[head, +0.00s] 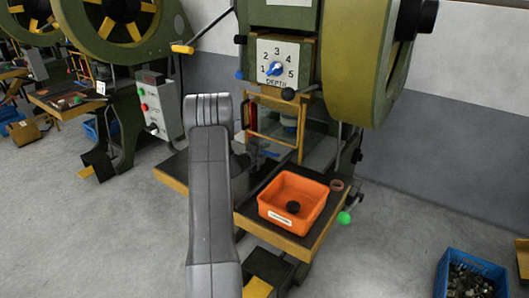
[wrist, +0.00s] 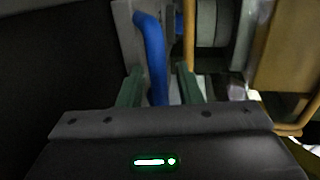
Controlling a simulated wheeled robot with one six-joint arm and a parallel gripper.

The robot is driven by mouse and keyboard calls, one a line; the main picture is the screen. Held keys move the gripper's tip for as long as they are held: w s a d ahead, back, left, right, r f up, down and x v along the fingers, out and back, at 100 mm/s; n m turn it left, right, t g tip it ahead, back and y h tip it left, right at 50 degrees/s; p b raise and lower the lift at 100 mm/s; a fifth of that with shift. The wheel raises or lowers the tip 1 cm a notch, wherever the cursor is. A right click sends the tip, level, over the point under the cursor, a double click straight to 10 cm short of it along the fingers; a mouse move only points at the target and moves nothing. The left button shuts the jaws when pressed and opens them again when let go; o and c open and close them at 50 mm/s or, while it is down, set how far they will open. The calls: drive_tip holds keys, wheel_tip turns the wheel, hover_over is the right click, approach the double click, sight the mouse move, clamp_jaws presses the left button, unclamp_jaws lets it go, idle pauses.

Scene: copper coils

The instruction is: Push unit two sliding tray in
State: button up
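A green press stands ahead of me in the head view, with a yellow guard frame (head: 272,122) at its opening. My gripper's end is hidden in the head view behind my grey arm, close to that opening. In the wrist view my gripper (wrist: 160,78) shows two green fingers apart. A blue bent handle (wrist: 152,50) on a grey plate (wrist: 128,38) runs down between the fingers. I cannot tell whether they touch it. The handle may belong to the sliding tray, but the tray is not clearly seen.
An orange bin (head: 311,212) with a dark coil inside sits on the press table (head: 262,229). A copper ring (head: 337,185) and a green ball knob (head: 344,218) are beside it. A blue crate (head: 483,262) stands on the floor at right. Other presses stand at left.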

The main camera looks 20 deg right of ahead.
drive_tip(key=v, duration=1.3)
drive_tip(key=shift+s+a+b, duration=0.15)
drive_tip(key=shift+a+b, duration=0.05)
drive_tip(key=shift+b, duration=0.2)
drive_tip(key=p+x, duration=0.1)
drive_tip(key=x, duration=1.2)
drive_tip(key=shift+w+d, duration=0.2)
drive_tip(key=shift+s+a, duration=0.15)
drive_tip(key=shift+a, duration=0.05)
drive_tip(key=shift+d, duration=0.15)
